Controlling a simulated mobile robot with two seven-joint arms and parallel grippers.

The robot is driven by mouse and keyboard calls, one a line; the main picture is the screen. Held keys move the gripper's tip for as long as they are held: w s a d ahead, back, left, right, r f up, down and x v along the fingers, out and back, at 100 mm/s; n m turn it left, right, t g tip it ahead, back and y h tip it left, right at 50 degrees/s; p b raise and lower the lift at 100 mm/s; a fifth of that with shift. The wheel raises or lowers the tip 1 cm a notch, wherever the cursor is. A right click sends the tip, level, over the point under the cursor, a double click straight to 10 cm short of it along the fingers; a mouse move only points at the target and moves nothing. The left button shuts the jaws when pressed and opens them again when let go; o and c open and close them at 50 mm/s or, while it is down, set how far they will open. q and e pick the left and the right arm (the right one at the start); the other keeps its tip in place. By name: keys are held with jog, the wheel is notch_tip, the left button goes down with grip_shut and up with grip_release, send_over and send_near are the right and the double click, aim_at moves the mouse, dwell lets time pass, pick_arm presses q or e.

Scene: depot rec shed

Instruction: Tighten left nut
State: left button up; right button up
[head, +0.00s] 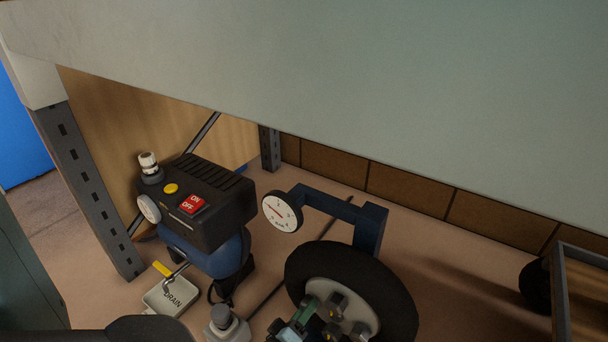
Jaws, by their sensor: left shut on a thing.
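A black tyred wheel (393,292) with a pale hub (358,305) stands at the lower middle right. Small grey nuts or studs (337,301) show on the hub face. My left gripper (308,314) comes in from the lower left along the bottom edge. Its fingers are at the left side of the hub, shut on what looks like the left nut. The fingers cover that nut, so its seating cannot be told. My right gripper is not in view.
A round gauge (282,211) sits on a blue bracket (370,226) behind the wheel. A large pale panel (380,80) overhangs the top. A metal post (88,180) stands at left.

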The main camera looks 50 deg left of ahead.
pick_arm(q)
jog(key=shift+m, duration=1.3)
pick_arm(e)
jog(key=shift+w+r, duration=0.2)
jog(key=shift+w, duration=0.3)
pick_arm(q)
jog(key=shift+m, duration=0.3)
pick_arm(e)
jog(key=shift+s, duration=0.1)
pick_arm(q)
jog(key=o, duration=1)
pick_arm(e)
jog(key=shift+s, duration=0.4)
pick_arm(q)
jog(key=shift+s, duration=0.1)
jog(key=p+v, duration=0.2)
jog(key=v, duration=0.5)
jog(key=shift+s+d+p, duration=0.1)
jog(key=shift+s+p, duration=0.25)
jog(key=shift+p, duration=0.05)
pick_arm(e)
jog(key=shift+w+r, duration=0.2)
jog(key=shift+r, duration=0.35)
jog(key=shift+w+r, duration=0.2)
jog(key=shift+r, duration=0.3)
